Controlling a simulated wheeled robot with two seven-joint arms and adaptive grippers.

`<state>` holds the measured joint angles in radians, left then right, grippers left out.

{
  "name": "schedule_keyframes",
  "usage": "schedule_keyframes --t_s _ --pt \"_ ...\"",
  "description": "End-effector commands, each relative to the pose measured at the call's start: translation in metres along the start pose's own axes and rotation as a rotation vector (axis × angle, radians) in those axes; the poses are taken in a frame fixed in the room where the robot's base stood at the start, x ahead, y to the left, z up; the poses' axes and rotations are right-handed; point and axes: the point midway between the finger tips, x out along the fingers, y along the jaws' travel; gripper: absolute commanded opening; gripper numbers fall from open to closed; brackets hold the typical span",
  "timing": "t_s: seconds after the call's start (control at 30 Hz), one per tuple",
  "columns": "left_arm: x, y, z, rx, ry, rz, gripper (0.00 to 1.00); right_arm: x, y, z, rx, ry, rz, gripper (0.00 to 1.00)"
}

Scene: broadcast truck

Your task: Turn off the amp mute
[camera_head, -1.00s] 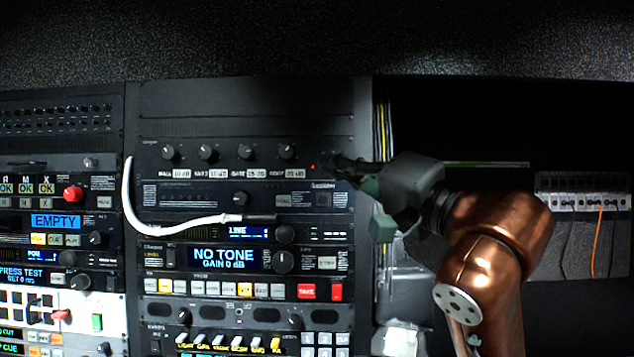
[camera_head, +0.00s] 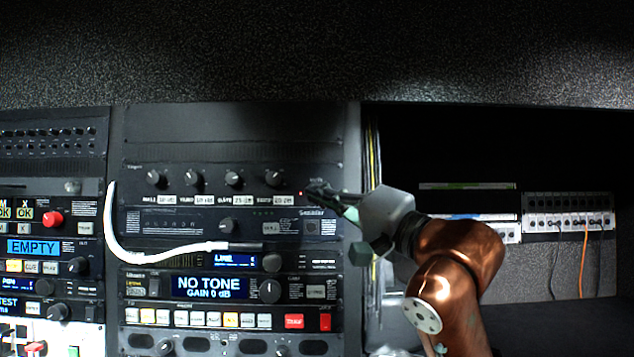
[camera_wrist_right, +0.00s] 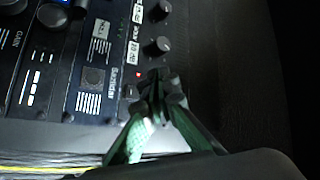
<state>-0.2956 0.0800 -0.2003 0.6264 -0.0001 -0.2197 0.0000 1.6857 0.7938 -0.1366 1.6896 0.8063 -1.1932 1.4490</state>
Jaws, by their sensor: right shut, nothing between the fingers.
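The dark amp panel (camera_head: 185,217) in the rack has a row of knobs with small white value labels under them. A tiny red light (camera_head: 300,193) glows near its right end; it also shows in the wrist view (camera_wrist_right: 138,74). My right gripper (camera_head: 313,189) is shut and empty, its fingertips at the panel's upper right, just right of the red light. In the wrist view the fingertips (camera_wrist_right: 157,84) cover the panel spot beside the light, so any switch there is hidden. I cannot tell whether they touch it. My left gripper is not in view.
A white cable (camera_head: 120,245) loops across the rack's left side to a plug below the amp. A blue "NO TONE" display unit (camera_head: 210,286) sits lower. A patch panel with an orange cable (camera_head: 568,212) stands at the right, beyond a dark recess.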

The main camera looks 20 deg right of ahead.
Motion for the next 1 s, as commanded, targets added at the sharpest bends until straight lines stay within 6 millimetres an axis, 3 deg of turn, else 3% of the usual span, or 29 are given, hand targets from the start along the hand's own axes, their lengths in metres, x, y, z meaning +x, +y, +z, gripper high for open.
schedule_keyframes --t_s 0.33,1.0 --pt "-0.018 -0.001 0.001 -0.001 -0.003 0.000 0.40 0.022 0.016 -0.017 0.000 0.001 0.001 0.00" --pt "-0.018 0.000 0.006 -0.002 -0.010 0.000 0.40 0.024 0.019 -0.018 -0.001 0.001 0.000 0.00"
